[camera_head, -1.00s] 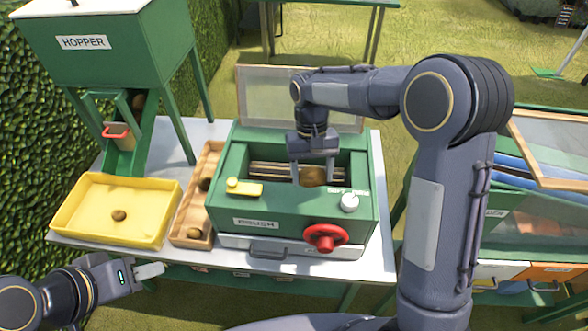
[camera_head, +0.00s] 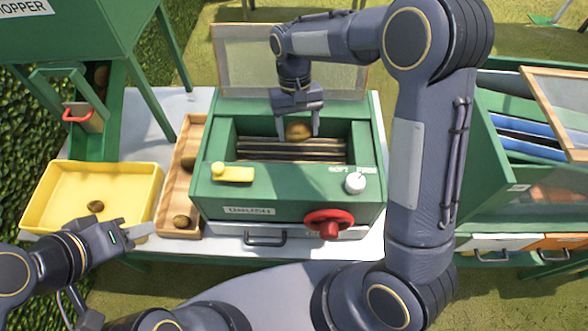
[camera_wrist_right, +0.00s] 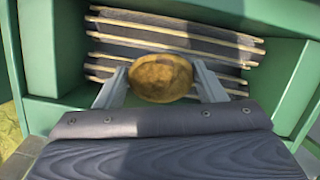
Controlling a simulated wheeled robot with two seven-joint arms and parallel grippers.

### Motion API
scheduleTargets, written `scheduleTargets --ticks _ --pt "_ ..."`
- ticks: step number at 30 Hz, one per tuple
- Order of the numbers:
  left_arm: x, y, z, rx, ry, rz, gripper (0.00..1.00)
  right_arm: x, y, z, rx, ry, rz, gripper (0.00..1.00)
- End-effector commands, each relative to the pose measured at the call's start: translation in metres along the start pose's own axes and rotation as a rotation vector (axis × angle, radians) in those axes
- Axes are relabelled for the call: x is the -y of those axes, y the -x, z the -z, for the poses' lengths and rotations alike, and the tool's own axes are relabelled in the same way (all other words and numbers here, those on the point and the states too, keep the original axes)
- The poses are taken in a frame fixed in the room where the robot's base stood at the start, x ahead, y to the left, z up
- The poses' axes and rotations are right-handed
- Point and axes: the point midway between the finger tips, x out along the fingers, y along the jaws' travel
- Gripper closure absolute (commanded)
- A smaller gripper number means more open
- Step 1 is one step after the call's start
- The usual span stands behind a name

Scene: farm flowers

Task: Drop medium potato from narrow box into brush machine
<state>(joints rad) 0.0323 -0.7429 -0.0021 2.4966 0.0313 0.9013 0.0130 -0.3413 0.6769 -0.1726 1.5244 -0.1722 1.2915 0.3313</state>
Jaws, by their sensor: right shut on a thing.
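The green brush machine (camera_head: 215,190) stands in the middle of the table with its lid raised at the back. Its slatted brush bed (camera_head: 270,151) lies inside the opening. My right gripper (camera_head: 299,134) is shut on a brown potato (camera_head: 298,130) and points down over the back of the opening. In the right wrist view the potato (camera_wrist_right: 160,78) sits between the two fingers, in front of the slats. The narrow wooden box (camera_head: 172,198) is just left of the machine, with potatoes (camera_head: 181,221) inside. My left gripper (camera_head: 140,229) is at the lower left, apart from the box; its jaw opening is unclear.
A yellow tray (camera_head: 60,177) with one small potato (camera_head: 95,206) is left of the narrow box. A green hopper (camera_head: 85,40) with a red-handled gate is behind it. The red wheel (camera_head: 328,223) and white knob (camera_head: 355,182) are on the machine's front.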

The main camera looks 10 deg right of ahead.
Motion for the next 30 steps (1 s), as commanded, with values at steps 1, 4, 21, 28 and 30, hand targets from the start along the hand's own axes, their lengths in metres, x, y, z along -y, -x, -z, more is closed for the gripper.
scheduleTargets --ticks 1,4,21,28,30 --pt "0.003 -0.005 -0.003 0.0 0.0 0.0 0.64 0.0 -0.007 0.002 0.0 0.0 0.0 0.61" --pt "0.003 -0.007 -0.003 0.0 0.0 0.0 0.64 0.0 -0.009 0.003 -0.001 0.0 0.0 0.61" --pt "0.003 -0.006 -0.003 0.0 0.0 0.0 0.64 0.0 -0.008 0.003 -0.001 0.0 0.0 0.11" --pt "0.003 -0.007 -0.003 0.0 0.0 0.0 0.64 0.0 0.0 0.003 -0.004 0.0 0.001 0.11" --pt "0.004 -0.008 -0.004 0.0 0.0 0.0 0.64 0.001 0.009 0.004 -0.004 0.001 0.001 0.11"
